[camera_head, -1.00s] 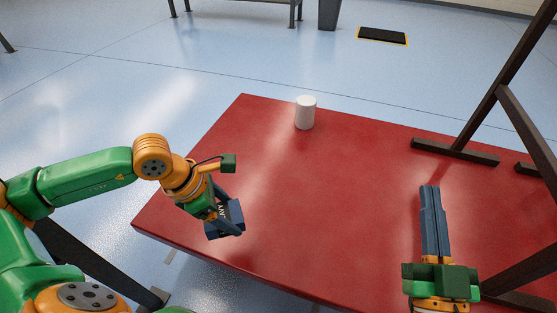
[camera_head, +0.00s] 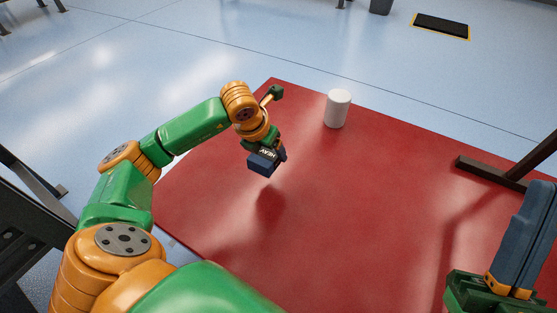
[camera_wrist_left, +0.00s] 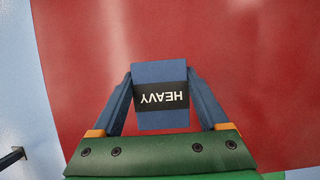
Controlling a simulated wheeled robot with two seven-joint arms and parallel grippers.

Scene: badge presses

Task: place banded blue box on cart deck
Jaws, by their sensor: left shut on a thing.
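The banded blue box (camera_head: 262,166) has a black band marked HEAVY. My left gripper (camera_head: 270,158) is shut on it and holds it above the red cart deck (camera_head: 340,210), with a shadow on the deck below. In the left wrist view the box (camera_wrist_left: 160,72) sits between the two blue fingers (camera_wrist_left: 160,97), with the red deck (camera_wrist_left: 250,80) behind it. My right gripper (camera_head: 540,195) is at the lower right edge of the head view, its blue fingers together with nothing seen between them.
A white cylinder (camera_head: 338,109) stands near the deck's far edge, right of the box. A dark metal frame (camera_head: 492,173) stands at the right. The middle of the deck is clear. A black mat (camera_head: 441,25) lies on the pale blue floor beyond.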

